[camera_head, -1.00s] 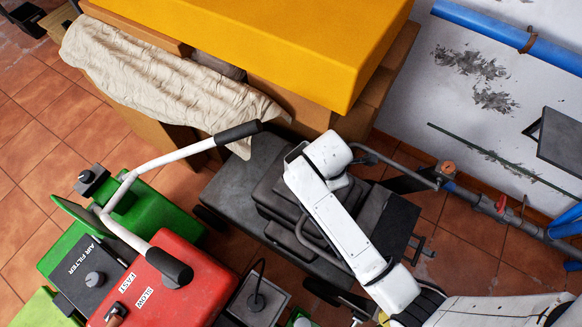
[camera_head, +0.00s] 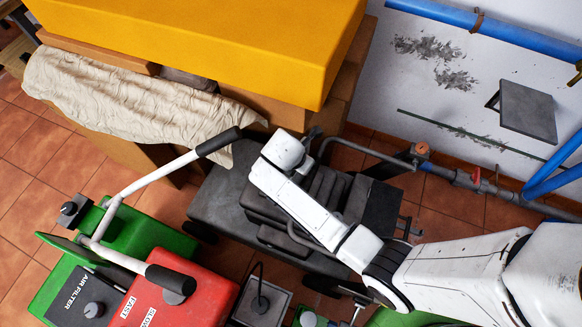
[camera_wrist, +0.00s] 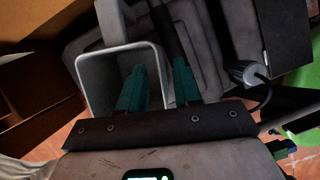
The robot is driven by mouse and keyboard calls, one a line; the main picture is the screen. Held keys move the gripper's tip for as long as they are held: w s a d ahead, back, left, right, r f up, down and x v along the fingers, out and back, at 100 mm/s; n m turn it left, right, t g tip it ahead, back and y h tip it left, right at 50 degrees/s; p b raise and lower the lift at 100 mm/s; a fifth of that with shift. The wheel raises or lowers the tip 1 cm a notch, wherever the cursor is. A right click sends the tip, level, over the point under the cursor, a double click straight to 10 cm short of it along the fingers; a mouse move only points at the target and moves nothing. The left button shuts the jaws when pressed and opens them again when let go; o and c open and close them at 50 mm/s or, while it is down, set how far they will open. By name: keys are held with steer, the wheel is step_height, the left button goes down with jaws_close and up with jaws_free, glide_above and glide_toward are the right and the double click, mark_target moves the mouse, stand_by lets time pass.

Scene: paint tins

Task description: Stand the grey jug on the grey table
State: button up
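The grey jug (camera_wrist: 84,76) shows in the wrist view as an open, square-rimmed grey vessel seen from above, just beyond my fingers. My gripper (camera_wrist: 159,88) has two teal fingers standing apart. The left finger overlaps the jug's opening and the right finger is outside its right side, with the jug's edge between them. I cannot tell whether either finger touches it. In the head view my white wrist hides the gripper, and I cannot make out the jug. A square grey panel (camera_head: 528,112) on a wall bracket, apparently the grey table, is at the right; its visible top is bare.
A grey wheeled machine (camera_head: 222,205) lies under my arm. A red and green machine (camera_head: 165,285) with a white handlebar stands left. A yellow block (camera_head: 215,40) on brown boxes and a beige cloth (camera_head: 130,100) are behind. Blue pipes (camera_head: 490,32) run along the wall.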

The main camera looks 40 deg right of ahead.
steer(key=x, duration=0.3)
steer(key=shift+d+f+b, duration=0.2)
steer(key=shift+b, duration=0.1)
jaws_close()
stand_by(1.2)
